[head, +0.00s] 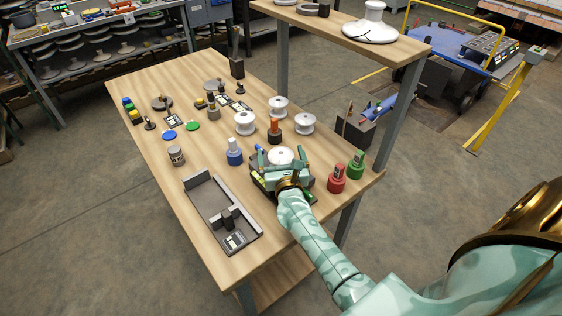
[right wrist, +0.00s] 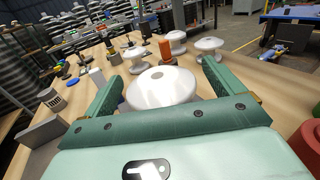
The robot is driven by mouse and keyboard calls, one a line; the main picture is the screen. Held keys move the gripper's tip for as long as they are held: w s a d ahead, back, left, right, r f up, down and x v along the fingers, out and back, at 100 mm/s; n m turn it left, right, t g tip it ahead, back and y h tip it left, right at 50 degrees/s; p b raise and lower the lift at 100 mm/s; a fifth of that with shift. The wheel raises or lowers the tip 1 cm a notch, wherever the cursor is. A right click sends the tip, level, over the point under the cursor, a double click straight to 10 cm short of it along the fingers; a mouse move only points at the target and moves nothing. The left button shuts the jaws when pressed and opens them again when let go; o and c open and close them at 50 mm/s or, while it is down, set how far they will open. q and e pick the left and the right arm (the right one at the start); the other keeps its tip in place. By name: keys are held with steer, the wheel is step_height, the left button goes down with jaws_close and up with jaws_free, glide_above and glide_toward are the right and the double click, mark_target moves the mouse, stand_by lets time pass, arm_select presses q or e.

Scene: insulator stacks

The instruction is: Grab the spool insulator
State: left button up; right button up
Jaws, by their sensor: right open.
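A white spool insulator (head: 281,156) stands near the table's right side, directly in front of my right gripper (head: 280,160). In the right wrist view, the insulator's round white top (right wrist: 160,88) lies between the two green fingers of the right gripper (right wrist: 162,78), with a gap on each side. The right gripper is open. The insulator's lower part is hidden by the gripper. Three more white spool insulators stand behind it: one at left (head: 245,122), one at the back (head: 278,106) and one at right (head: 304,123). My left gripper is not in view.
An orange-topped bottle (head: 274,128) stands just behind the insulator. A blue bottle (head: 234,152) is to its left; red (head: 337,178) and green (head: 356,165) bottles are to its right. A grey tray (head: 205,212) lies at the front left. A shelf post (head: 398,115) rises at the right edge.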

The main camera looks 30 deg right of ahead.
steer(key=c, duration=1.3)
steer(key=shift+c, duration=0.2)
steer(key=shift+r, duration=0.1)
